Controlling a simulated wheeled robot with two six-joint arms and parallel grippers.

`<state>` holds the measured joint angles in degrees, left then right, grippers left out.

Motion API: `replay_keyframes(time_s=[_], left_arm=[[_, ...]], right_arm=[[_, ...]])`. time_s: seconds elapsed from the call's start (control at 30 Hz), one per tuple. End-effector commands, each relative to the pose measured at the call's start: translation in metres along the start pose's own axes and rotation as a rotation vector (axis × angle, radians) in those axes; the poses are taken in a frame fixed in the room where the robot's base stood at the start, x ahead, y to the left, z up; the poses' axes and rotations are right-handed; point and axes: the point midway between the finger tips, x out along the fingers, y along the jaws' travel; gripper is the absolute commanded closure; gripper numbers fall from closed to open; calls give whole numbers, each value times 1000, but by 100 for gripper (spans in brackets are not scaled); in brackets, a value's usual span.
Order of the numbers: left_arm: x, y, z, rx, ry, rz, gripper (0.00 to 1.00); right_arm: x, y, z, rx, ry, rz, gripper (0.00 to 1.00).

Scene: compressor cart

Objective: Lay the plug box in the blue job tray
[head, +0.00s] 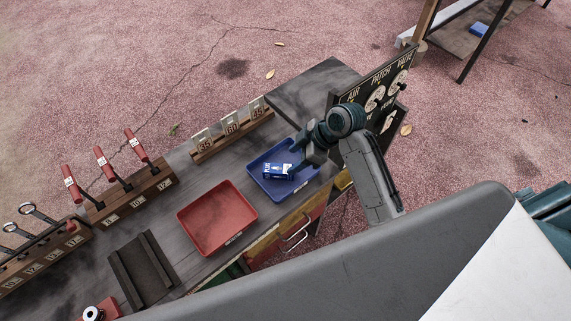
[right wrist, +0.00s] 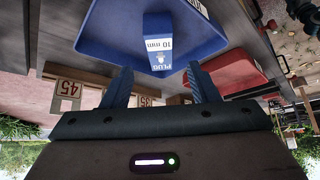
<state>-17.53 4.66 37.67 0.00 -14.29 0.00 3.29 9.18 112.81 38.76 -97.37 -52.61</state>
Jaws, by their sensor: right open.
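The plug box (head: 278,172), blue with a white label end, is inside the blue job tray (head: 255,187) and looks to be lying on the tray floor. My right gripper (head: 295,160) is over the tray, close beside the box. In the right wrist view, the plug box (right wrist: 160,48) shows its "PLUG 10 mm" label, with the tray (right wrist: 100,40) behind it. The two fingers of my right gripper (right wrist: 160,82) stand apart, with a gap between each and the box, and hold nothing. My left gripper is not in view.
A red tray (head: 217,218) stands left of the blue one. Behind are numbered card holders (head: 232,128); to the left are red-handled tools (head: 105,163) in a rack. A black sign board (head: 372,90) rises at the cart's right end, close to my right arm.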

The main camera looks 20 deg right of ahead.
Motion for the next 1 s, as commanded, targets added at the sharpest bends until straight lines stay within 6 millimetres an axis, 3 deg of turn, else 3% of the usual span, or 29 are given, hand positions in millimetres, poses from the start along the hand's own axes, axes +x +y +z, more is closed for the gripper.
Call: replay_keyframes(time_s=[0.1,0.3,0.73,0.87,1.0], left_arm=[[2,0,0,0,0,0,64],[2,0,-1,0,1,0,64],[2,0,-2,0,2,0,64],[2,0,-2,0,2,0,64],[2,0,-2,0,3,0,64]], right_arm=[[-24,1,1,-3,-3,4,46],[-44,0,0,-1,-1,1,46],[-47,-2,1,7,-3,1,46],[-40,-17,15,83,-35,25,46],[-30,-51,47,273,-109,104,46]])
